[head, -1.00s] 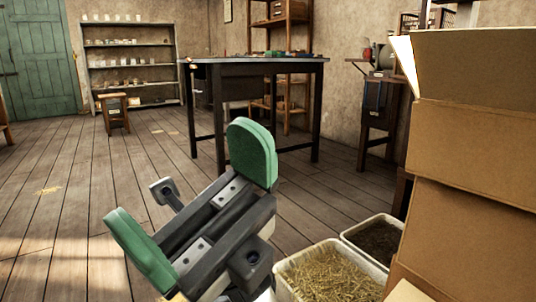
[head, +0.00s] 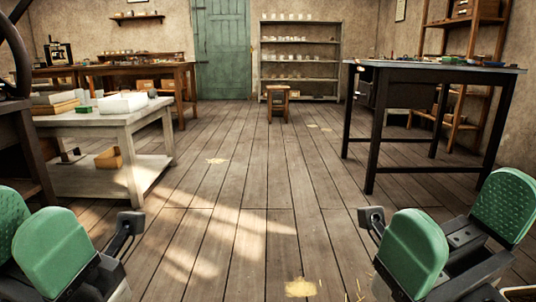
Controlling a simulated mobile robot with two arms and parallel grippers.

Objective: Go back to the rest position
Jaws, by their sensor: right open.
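My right gripper (head: 460,230) is at the lower right of the head view. Its two green pads stand well apart, and nothing shows between them. My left gripper (head: 30,238) is at the lower left, partly cut off by the picture's edge. One of its green pads overlaps the other in this view, so its opening is unclear. No object is seen in it. Both grippers are in front of me, well apart from each other, with bare floor showing between them.
A pale low table (head: 105,122) with a shelf stands at the left. A dark machine with a curved rim (head: 12,50) is at the left edge. A dark tall table (head: 440,72) stands at the right. The plank floor (head: 255,180) is open between, with straw bits (head: 300,287) near me.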

